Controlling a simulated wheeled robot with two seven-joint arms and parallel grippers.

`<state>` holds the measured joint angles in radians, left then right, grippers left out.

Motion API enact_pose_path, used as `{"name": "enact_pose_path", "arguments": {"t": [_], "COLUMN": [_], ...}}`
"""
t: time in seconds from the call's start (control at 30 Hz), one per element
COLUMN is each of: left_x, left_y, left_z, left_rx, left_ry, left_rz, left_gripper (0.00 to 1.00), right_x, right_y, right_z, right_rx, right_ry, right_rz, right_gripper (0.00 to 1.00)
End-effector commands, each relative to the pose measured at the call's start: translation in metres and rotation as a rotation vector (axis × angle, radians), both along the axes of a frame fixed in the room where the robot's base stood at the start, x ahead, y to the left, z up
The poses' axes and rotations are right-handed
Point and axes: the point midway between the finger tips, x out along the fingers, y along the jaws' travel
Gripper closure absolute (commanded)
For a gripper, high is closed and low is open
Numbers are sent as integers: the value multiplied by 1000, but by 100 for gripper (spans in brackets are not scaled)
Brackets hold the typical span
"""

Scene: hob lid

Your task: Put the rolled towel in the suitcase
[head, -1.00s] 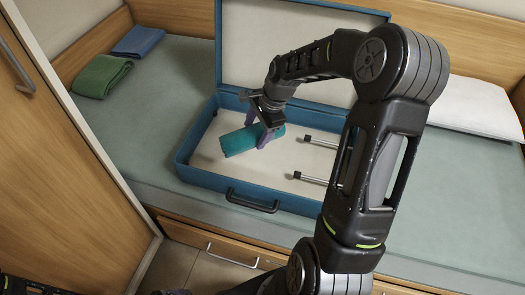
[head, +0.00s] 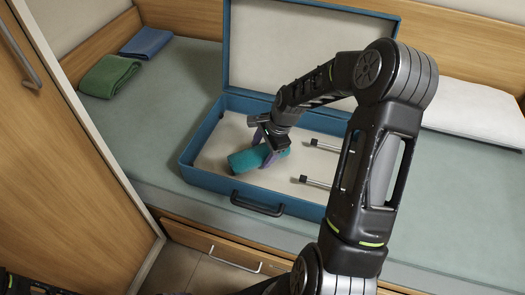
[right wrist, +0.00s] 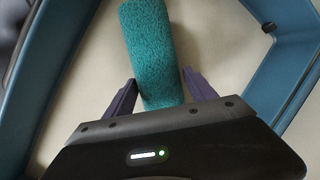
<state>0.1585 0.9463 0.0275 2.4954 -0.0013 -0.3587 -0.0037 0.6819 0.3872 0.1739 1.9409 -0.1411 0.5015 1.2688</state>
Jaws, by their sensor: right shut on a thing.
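The rolled towel (head: 243,161) is a teal roll inside the open blue suitcase (head: 211,184). It lies low over the pale lining, slightly tilted in the head view; I cannot tell if it touches the floor of the case. My right gripper (head: 268,150) reaches down from above and is shut on the towel near its right end. In the right wrist view, the purple fingers (right wrist: 160,97) stand on both sides of the towel (right wrist: 149,45). Of my left arm only a dark piece shows at the bottom left corner, and a sliver of its gripper may show at the bottom edge.
The suitcase lies on a green bed (head: 185,85) with its lid (head: 300,55) raised at the back.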

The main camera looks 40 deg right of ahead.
Motion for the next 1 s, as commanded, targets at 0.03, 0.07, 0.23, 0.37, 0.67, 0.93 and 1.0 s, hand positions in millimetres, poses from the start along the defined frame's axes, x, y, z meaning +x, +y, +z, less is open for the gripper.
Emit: {"name": "enact_pose_path", "arguments": {"t": [0.03,0.07,0.23,0.37,0.67,0.93,1.0], "left_x": [0,0,0,0,0,0,0], "left_y": [0,0,0,0,0,0,0], "left_z": [0,0,-2,-2,-2,2,2], "left_rx": [0,0,0,0,0,0,0], "left_ry": [0,0,0,0,0,0,0], "left_rz": [0,0,0,0,0,0,0], "left_gripper": [10,10,10,10,10,10,10], "right_x": [0,0,0,0,0,0,-2], "right_y": [0,0,0,0,0,0,-2], "right_z": [1,1,-2,-3,-3,4,10], "right_rx": [0,0,0,0,0,0,-1], "right_ry": [-1,-1,0,0,0,0,0], "right_rz": [0,0,0,0,0,0,0], "right_gripper": [100,100,100,30,13,13,13]}}
